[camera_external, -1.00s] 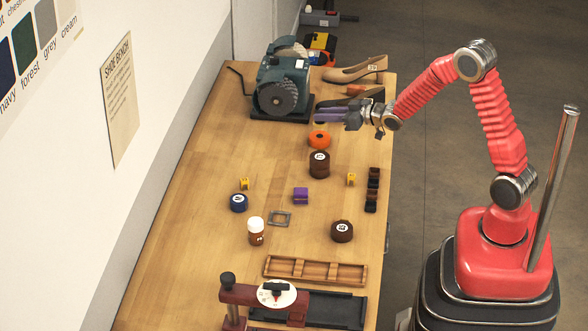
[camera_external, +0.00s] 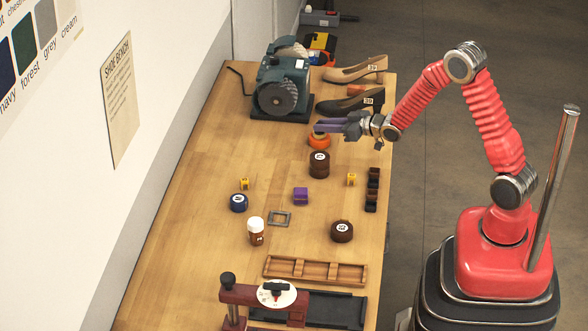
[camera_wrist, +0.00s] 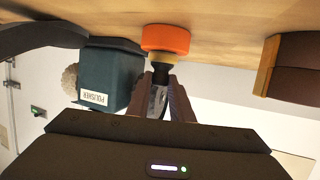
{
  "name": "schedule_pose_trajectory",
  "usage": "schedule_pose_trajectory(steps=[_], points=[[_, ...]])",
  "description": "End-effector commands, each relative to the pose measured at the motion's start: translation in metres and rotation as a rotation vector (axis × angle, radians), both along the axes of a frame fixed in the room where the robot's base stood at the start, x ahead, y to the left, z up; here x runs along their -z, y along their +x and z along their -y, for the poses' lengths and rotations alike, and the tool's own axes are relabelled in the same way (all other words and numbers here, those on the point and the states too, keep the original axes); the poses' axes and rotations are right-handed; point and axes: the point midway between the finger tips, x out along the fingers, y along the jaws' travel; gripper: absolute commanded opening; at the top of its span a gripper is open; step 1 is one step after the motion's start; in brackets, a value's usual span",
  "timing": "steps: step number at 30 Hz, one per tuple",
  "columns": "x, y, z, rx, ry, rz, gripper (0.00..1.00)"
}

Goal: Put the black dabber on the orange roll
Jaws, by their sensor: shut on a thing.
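The orange roll (camera_external: 319,141) lies on the bench; in the wrist view it shows at the top, against the wood (camera_wrist: 166,38). My gripper (camera_external: 328,126) is right over the roll, with its fingers pointing left. In the wrist view my gripper (camera_wrist: 160,90) is shut on the black dabber (camera_wrist: 157,60), which has a black part and a pale yellow band. The dabber lines up with the roll, slightly left of its middle there. I cannot tell whether they touch. In the external view the fingers mostly hide the dabber.
A teal polisher (camera_external: 283,85) stands behind and left of the roll. A stack of dark brown tins (camera_external: 319,164) is close in front of the roll. A black shoe (camera_external: 352,103) and a tan shoe (camera_external: 356,71) lie behind my gripper. The bench left of the roll is clear.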

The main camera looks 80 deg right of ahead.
Motion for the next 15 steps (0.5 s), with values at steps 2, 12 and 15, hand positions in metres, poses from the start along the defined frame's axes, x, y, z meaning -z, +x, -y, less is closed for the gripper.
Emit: schedule_pose_trajectory(steps=[2, 12, 15], points=[[0.0000, 0.0000, 0.0000, 0.000, 0.000, 0.000, 0.00], [0.0016, 0.0000, 0.0000, 0.000, 0.000, 0.000, 0.36], [0.0016, 0.0000, 0.0000, 0.000, 0.000, 0.000, 0.39]])
